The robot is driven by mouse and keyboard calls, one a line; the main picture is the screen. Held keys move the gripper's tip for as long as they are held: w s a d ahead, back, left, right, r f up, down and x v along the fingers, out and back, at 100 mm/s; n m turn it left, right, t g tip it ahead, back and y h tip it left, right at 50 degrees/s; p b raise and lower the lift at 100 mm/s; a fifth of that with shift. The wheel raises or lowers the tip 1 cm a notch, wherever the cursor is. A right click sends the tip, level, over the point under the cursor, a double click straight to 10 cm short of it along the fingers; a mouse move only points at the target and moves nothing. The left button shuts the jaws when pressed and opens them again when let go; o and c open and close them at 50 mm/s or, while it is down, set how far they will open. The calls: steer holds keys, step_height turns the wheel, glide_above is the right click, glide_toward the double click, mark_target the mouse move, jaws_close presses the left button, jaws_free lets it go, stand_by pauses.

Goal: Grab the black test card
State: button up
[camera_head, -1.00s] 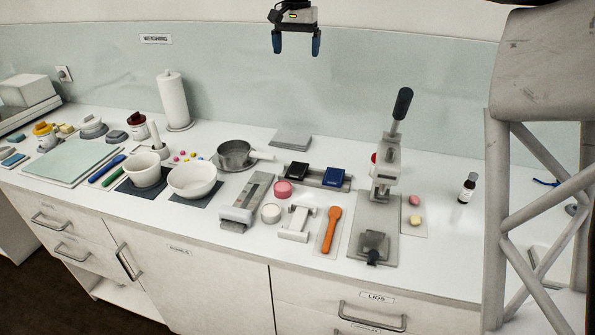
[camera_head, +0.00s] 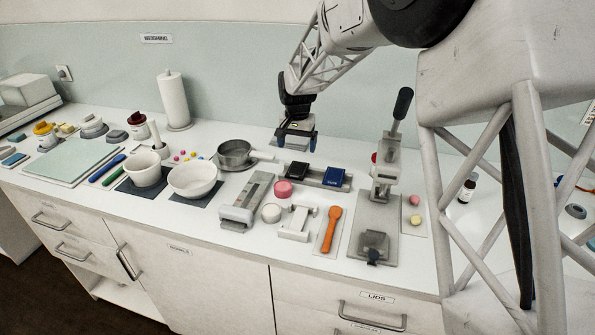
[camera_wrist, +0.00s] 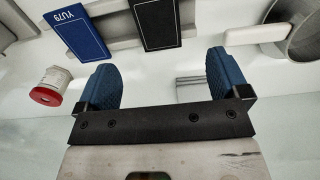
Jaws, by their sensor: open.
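The black test card (camera_head: 297,169) sits in a grey holder (camera_head: 316,183), to the left of a blue card (camera_head: 329,176). In the wrist view the black card (camera_wrist: 157,24) is at the top, beyond the fingertips and roughly in line with the space between them. The blue card (camera_wrist: 76,36) is left of it there. My gripper (camera_head: 298,143) is above and behind the cards in the head view, with its blue fingers pointing down. In the wrist view my gripper (camera_wrist: 163,75) is open and empty, not touching the card.
A metal pan (camera_head: 234,154) stands left of the cards, its handle reaching toward them. A lever press (camera_head: 386,165) stands to the right. Pink (camera_head: 283,188) and white (camera_head: 271,212) round pieces and an orange spoon (camera_head: 331,229) lie in front. The wall is close behind.

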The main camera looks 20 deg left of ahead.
mark_target(298, 168)
steer(key=shift+f, duration=0.2)
steer(key=shift+f, duration=1.25)
steer(key=shift+d+f, duration=0.1)
steer(key=shift+f, duration=2.5)
steer(key=c, duration=1)
steer(key=shift+r, duration=0.15)
